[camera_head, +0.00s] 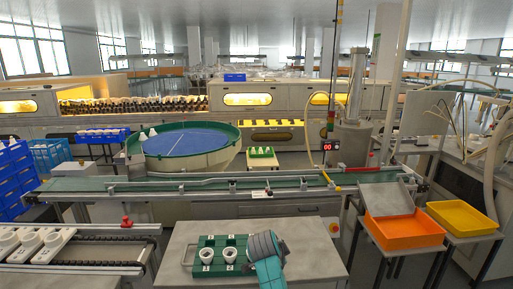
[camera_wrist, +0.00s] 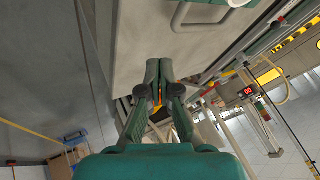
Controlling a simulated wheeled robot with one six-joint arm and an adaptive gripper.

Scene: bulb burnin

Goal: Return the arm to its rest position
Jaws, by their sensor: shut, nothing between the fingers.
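My gripper (camera_wrist: 159,72) shows in the wrist view with its green fingers together and nothing between them. It points past the edge of a light grey table (camera_wrist: 140,40) and touches nothing that I can see. In the head view my arm's grey and teal links rise at the front over the right part of the table (camera_head: 180,240). My fingers cannot be made out there. A green tray (camera_head: 222,240) on that table holds white cups (camera_head: 207,255), beside my arm. Part of the tray also shows at the top of the wrist view (camera_wrist: 210,12).
A conveyor (camera_head: 215,184) runs across behind the table. An orange bin (camera_head: 405,230) and a yellow bin (camera_head: 461,218) stand at the right. A black-belted conveyor (camera_head: 90,252) with white holders is at the left. Open floor separates the table from the bin stands.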

